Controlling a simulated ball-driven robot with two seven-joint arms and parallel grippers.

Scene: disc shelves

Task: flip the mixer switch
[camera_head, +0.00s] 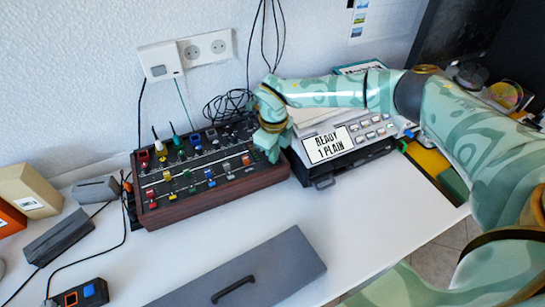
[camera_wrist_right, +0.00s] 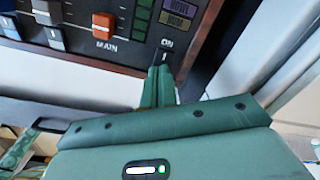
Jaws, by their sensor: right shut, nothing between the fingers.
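The mixer (camera_head: 222,190) is a dark panel with coloured knobs and sliders in a brown wooden case, on the white desk by the wall. In the right wrist view, part of its panel (camera_wrist_right: 128,61) shows an orange slider marked MAIN and a small dark switch (camera_wrist_right: 164,55) under the word ON. My right gripper (camera_head: 271,150) is shut and empty at the mixer's right end. In the right wrist view its fingertips (camera_wrist_right: 160,72) are right at the switch and partly cover it; I cannot tell whether they touch. My left gripper is not in view.
A grey device with a sign reading READY 1 PLAIN (camera_head: 327,146) stands close to the mixer's right. A grey lidded box (camera_head: 270,266) lies in front. Grey blocks (camera_head: 58,238) and cables are at left. Bare desk (camera_head: 175,258) lies before the mixer.

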